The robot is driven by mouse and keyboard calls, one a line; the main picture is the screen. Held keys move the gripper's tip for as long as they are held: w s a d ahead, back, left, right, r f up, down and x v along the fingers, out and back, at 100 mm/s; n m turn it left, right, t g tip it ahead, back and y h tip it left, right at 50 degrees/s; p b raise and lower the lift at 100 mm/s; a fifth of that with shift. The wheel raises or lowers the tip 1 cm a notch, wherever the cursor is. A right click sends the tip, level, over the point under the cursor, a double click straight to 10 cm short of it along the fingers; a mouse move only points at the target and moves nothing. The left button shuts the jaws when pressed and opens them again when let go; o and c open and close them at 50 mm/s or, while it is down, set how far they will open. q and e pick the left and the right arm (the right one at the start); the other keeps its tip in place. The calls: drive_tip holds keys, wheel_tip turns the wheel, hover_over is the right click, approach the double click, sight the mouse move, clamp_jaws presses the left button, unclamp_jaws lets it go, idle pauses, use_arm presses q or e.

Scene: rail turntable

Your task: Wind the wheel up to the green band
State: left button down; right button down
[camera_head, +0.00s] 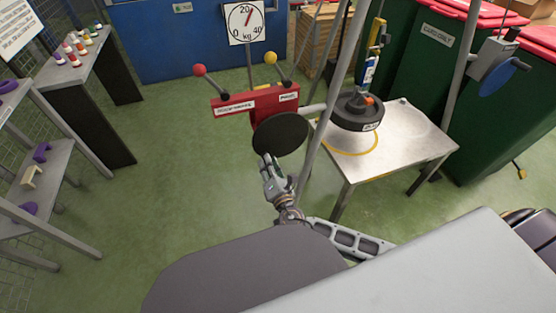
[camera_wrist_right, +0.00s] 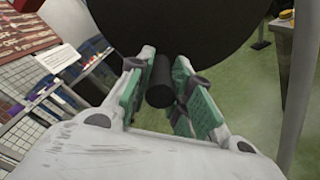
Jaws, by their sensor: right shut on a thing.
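The wheel (camera_head: 280,134) is a dark round disc below a red panel box (camera_head: 255,102). In the right wrist view it fills the top as a black disc (camera_wrist_right: 185,25), with a black handle (camera_wrist_right: 160,82) sticking out toward me. My right gripper (camera_head: 268,162) is at the wheel's lower left edge. In the wrist view its green-padded fingers (camera_wrist_right: 161,90) are on both sides of the handle, shut on it. A white dial (camera_head: 246,22) marked 0, 20 and 40 kg has a red needle pointing upper right, past 20. I cannot make out a green band. My left gripper is out of view.
A black round weight (camera_head: 357,114) hangs below a yellow and blue hook unit (camera_head: 373,55), over a metal table (camera_head: 405,140) with a yellow ring. Posts stand close right of my gripper. A red-knobbed lever (camera_head: 199,70) and a yellow-knobbed one (camera_head: 270,57) flank the box.

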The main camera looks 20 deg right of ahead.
sight(259, 150)
drive_tip(key=shift+a+r+m, duration=0.3)
drive_tip(key=shift+a+r, duration=0.15)
drive_tip(key=shift+r, duration=0.15)
drive_tip(key=shift+a+r+m+b, duration=0.3)
drive_tip(key=shift+r+m+b, duration=0.25)
drive_tip(key=shift+m, duration=0.35)
drive_tip(key=c, duration=1.7)
unclamp_jaws()
drive_tip(key=shift+w+r, duration=0.1)
drive_tip(key=shift+r, duration=0.05)
drive_tip(key=o, duration=0.7)
drive_tip(key=shift+c, duration=0.2)
drive_tip(key=shift+f, duration=0.2)
drive_tip(key=shift+s, duration=0.25)
